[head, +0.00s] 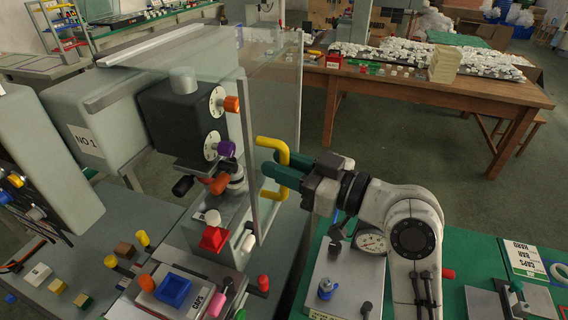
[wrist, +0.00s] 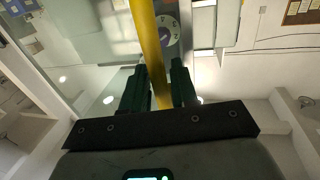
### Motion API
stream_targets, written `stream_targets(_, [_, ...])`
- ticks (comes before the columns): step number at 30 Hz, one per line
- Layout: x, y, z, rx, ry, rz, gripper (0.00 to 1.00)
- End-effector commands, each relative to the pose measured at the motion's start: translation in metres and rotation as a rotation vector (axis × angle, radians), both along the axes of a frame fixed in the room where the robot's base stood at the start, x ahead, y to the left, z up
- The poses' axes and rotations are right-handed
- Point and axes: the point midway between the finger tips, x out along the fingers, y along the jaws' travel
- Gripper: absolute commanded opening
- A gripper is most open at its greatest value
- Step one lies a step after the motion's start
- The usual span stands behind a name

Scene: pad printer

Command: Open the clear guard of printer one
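Printer one is the pale grey machine marked NO 1 (head: 85,140) at the left of the head view. Its clear guard (head: 275,100) is an upright transparent panel with a grey edge strip, at the right side of the dark print head (head: 180,115). A yellow bar handle (head: 271,143) sticks out from the guard. My gripper (head: 275,167) reaches in from the right with its green fingers around the handle.
A green bench (head: 460,265) with a dial gauge (head: 371,241) and fixtures lies below my arm. A grey bench (head: 60,265) with small coloured blocks and knobs is at lower left. A wooden table (head: 450,92) stands behind, with open floor before it.

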Motion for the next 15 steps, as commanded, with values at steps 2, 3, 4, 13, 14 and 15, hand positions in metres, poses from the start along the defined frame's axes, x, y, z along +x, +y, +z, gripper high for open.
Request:
stream_targets(2, [-0.0001,-0.0002,0.0001,0.000,0.000,0.000,0.20])
stream_targets(3, [-0.0001,-0.0002,0.0001,0.000,0.000,0.000,0.16])
stream_targets(4, [-0.0001,-0.0002,0.0001,0.000,0.000,0.000,0.13])
stream_targets(13, [-0.0002,-0.0002,0.0001,0.000,0.000,0.000,0.00])
stream_targets(14, [-0.0002,-0.0002,0.0001,0.000,0.000,0.000,0.00])
stream_targets(15, [-0.0001,-0.0003,0.0001,0.000,0.000,0.000,0.00])
